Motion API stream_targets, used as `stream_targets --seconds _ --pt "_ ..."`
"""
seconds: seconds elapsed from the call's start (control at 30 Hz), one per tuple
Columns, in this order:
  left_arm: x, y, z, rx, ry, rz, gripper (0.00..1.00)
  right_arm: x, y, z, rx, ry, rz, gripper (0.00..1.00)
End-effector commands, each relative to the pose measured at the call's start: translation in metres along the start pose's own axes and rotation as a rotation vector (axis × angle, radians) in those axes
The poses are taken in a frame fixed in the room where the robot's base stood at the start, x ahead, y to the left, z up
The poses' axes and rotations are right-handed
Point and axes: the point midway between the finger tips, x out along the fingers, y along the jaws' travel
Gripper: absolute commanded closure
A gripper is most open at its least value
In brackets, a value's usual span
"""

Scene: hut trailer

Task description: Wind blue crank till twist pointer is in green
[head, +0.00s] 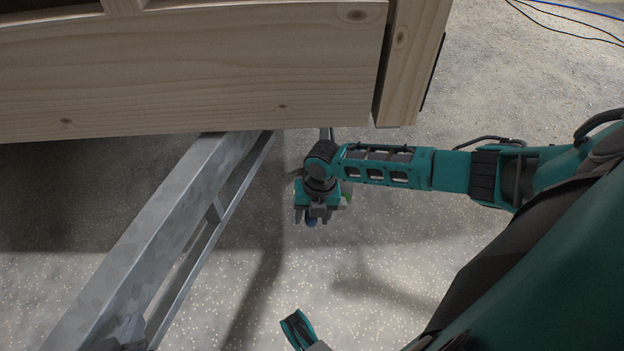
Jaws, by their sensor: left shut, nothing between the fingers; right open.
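A small blue part (311,222), likely the crank's grip, shows at the fingers of my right gripper (316,213). That gripper is open and points down beside the wooden hut's lower edge; I cannot tell whether it touches the blue part. The gripper and wrist hide most of the crank. A small bright green patch (347,194) shows just right of the gripper; I cannot tell whether it belongs to the scale. The twist pointer cannot be made out. My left gripper (297,328) is at the bottom edge, shut, empty and away from the crank, partly cut off.
The wooden hut wall (200,70) fills the top left. A galvanised metal drawbar (160,240) runs from under it to the lower left. Speckled floor (370,270) is open between my arms. Blue and black cables (570,30) lie at the top right.

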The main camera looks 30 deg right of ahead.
Motion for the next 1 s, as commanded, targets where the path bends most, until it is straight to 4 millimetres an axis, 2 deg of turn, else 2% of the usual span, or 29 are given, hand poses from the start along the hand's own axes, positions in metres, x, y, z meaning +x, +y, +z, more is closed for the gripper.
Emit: stream_targets --seconds 0.23,0.8,1.0 --pt "-0.0001 0.0005 0.0003 0.001 -0.002 0.001 1.0 0.0003 0.0001 -0.0002 0.0 0.0 0.0 0.43" --pt "0.0001 -0.0032 0.0039 0.006 -0.008 -0.005 1.0 0.0001 -0.0001 0.0 0.001 0.0 0.0 0.98" --pt "0.0 -0.0033 0.0043 0.006 -0.009 -0.005 1.0 0.0 -0.0002 0.0 0.001 0.0 0.0 1.0"
